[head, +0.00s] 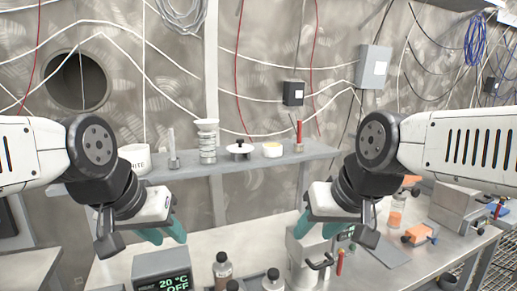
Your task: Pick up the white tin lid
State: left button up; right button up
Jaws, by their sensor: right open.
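A flat white lid with a black knob (239,149) sits on the wall shelf, between a stack of pale dishes and a small white cup with yellow contents. It looks like the white tin lid. My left gripper (163,233) hangs in front of and below the shelf, to the left of the lid; its teal fingers look apart with nothing between them. My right gripper (319,227) is open and empty, lower and to the right of the lid. Neither gripper touches the lid.
The shelf (330,151) also holds stacked pale dishes (208,142), the cup (272,151), a partly hidden white container (134,155) and upright tools. Below, the bench carries a temperature display box (162,271), bottles (222,268) and a grey-white device (305,255).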

aim_at(240, 148)
jog(key=k+l+u, duration=0.1)
jog(key=l+u, duration=0.25)
jog(key=k+l+u, duration=0.1)
jog(key=u, duration=0.25)
jog(key=k+l+u, duration=0.15)
jog(key=u, duration=0.25)
